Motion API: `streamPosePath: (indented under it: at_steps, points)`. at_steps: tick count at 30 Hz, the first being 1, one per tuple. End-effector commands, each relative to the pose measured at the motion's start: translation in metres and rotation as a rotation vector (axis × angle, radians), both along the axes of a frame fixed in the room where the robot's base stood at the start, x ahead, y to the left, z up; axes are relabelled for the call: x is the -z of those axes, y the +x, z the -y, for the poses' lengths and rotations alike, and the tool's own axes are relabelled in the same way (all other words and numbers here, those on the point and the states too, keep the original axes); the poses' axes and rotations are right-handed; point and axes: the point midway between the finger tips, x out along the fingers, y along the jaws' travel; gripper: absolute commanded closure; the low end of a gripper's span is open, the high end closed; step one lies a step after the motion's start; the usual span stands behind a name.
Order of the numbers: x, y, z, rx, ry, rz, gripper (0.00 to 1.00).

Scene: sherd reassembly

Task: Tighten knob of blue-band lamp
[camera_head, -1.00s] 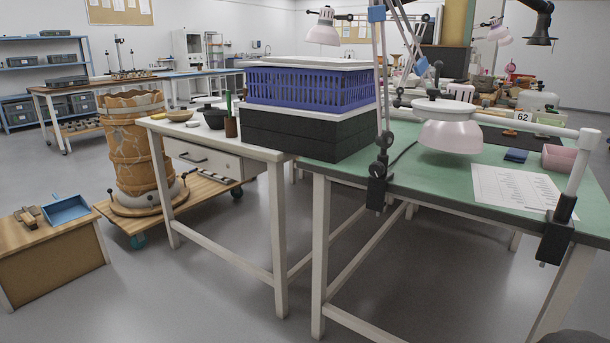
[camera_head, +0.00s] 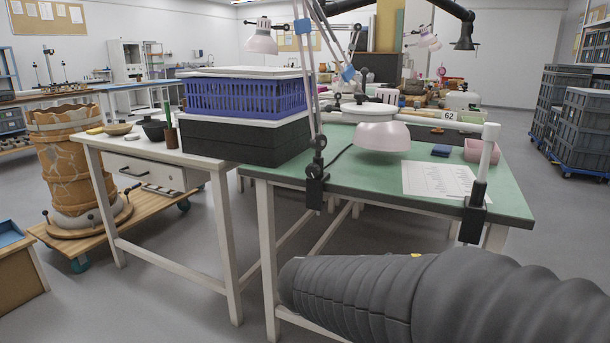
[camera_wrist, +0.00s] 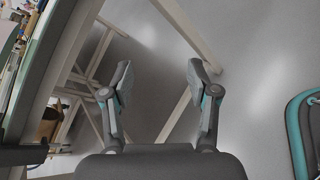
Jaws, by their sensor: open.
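In the head view, a lamp arm with a blue band (camera_head: 303,27) rises from a black clamp (camera_head: 316,190) on the front edge of the green-topped table (camera_head: 330,180). Dark knobs (camera_head: 320,142) show on its joint just above the clamp. A pale lamp shade (camera_head: 261,40) hangs high to the left; another blue piece (camera_head: 348,73) shows on a strut behind. In the wrist view, my gripper (camera_wrist: 158,82) is open and empty, with floor and table legs beyond its fingers. No lamp knob can be made out there. The head view does not show the gripper.
A blue crate (camera_head: 245,98) sits on black boxes to the left. A paper sheet (camera_head: 440,179) lies on the table.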

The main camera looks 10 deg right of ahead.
Motion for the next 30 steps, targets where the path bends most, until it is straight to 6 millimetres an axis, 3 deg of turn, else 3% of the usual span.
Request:
streamPosePath:
  at_steps: [5,9,15,18,23,30]
  points:
    - [-0.033,0.074,-0.038,-0.23,-0.417,-0.111,0.4]
    - [-0.051,0.123,-0.09,-0.391,-0.715,-0.145,0.4]
    - [-0.061,0.16,-0.157,-0.536,-0.991,-0.135,0.4]
    - [-0.062,0.167,-0.174,-0.568,-1.056,-0.126,0.4]
    - [-0.066,0.176,-0.178,-0.581,-1.085,-0.12,0.4]
    - [-0.081,0.205,-0.157,-0.577,-1.082,-0.12,0.4]
